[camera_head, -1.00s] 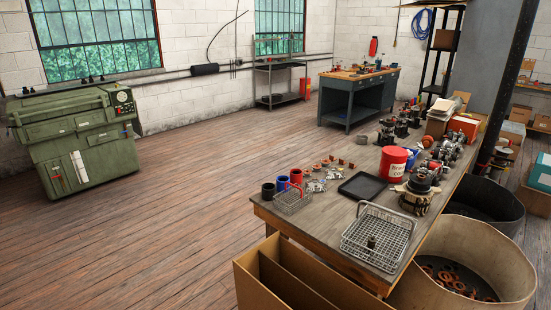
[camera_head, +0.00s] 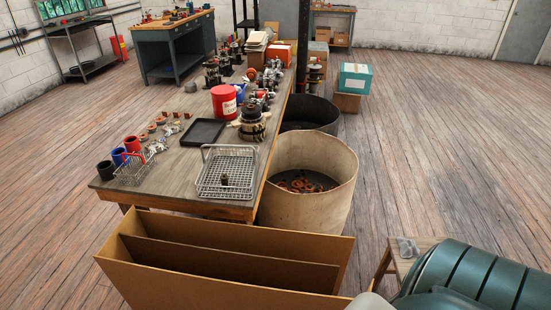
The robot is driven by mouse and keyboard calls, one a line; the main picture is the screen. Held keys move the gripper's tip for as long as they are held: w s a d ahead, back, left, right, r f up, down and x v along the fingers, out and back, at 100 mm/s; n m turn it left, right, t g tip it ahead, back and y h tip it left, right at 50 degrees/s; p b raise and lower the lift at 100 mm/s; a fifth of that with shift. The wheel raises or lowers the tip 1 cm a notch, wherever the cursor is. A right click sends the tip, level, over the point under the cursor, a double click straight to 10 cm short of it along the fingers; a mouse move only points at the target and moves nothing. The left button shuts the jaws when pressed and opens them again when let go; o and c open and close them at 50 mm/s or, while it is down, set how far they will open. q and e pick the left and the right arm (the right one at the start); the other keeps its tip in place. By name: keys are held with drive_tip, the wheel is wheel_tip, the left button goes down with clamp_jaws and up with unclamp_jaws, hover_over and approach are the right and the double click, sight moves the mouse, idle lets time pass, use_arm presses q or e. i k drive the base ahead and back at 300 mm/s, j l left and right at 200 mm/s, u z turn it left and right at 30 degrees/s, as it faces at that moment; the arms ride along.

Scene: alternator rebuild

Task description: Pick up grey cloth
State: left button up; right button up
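A small crumpled grey thing (camera_head: 408,248), which looks like the grey cloth, lies on a low wooden stool (camera_head: 427,243) at the lower right. A large dark green ribbed object hides part of the stool. Neither of my grippers shows in this view, so I cannot see whether they are open or shut.
The dark green ribbed object (camera_head: 480,275) fills the lower right corner. A cardboard box with a divider (camera_head: 215,233) stands in front of the wooden workbench (camera_head: 175,180). A round beige bin (camera_head: 310,205) stands right of the bench. The floor at right is open.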

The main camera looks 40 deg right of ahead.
sight(409, 249)
drive_tip(key=z, duration=2.5)
drive_tip(key=l+u, duration=0.25)
drive_tip(key=i+j, duration=0.05)
drive_tip(key=j, duration=0.05)
